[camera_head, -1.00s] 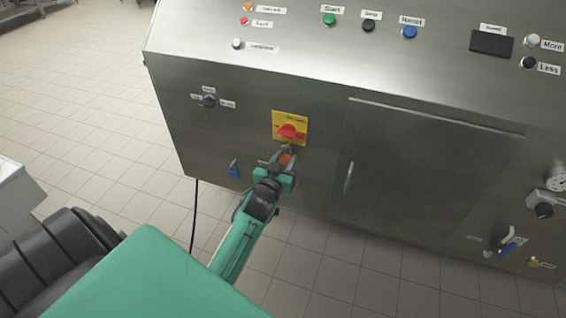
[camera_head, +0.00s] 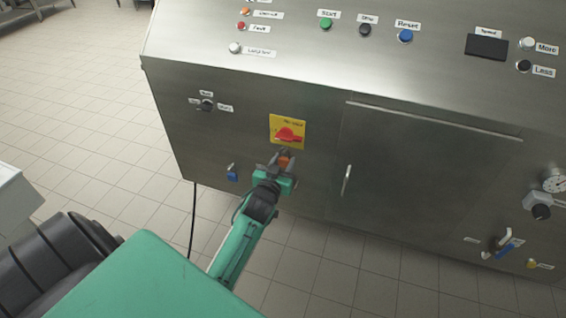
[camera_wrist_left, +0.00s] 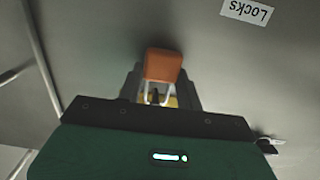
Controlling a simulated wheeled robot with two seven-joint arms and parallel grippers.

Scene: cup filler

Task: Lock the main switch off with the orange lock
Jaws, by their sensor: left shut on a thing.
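The main switch (camera_head: 286,134) is a red rotary handle on a yellow plate (camera_head: 275,122) on the steel front panel. My left gripper (camera_head: 284,161) is just below the plate, shut on the orange lock (camera_head: 284,163). In the left wrist view the orange lock (camera_wrist_left: 163,66) shows its body, with its pale shackle between the fingers. A bit of yellow shows behind the shackle there. Whether the lock touches the panel, I cannot tell. My right gripper is not in view.
A blue lock (camera_head: 232,175) hangs on the panel left of my gripper. A selector knob (camera_head: 207,105) is at upper left. A cabinet door with a handle (camera_head: 347,180) is to the right. A "Locks" label (camera_wrist_left: 246,11) shows in the left wrist view. A black cable (camera_head: 192,225) hangs at the panel's left.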

